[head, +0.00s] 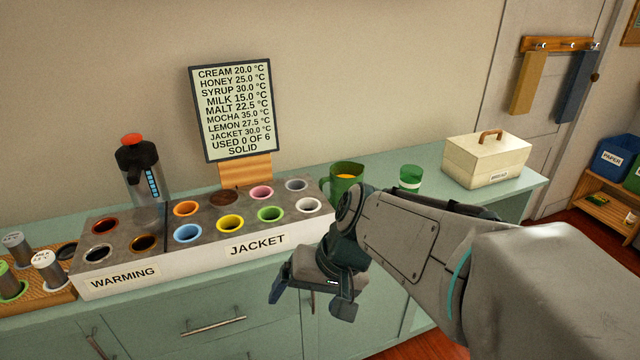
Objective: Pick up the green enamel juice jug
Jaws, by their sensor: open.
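The green jug (345,185) stands upright on the counter, just right of the warming block, with orange juice showing at its open top. My arm hides part of its lower body. My gripper (312,298) is open and empty, in front of the counter front, lower than the jug and nearer the camera. It is apart from the jug.
A green cup with a pale band (410,178) stands right of the jug. A cream bread box (486,160) is farther right. The block with coloured wells (285,228) and a dark dispenser (140,170) fill the left. A sign board (232,110) stands behind.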

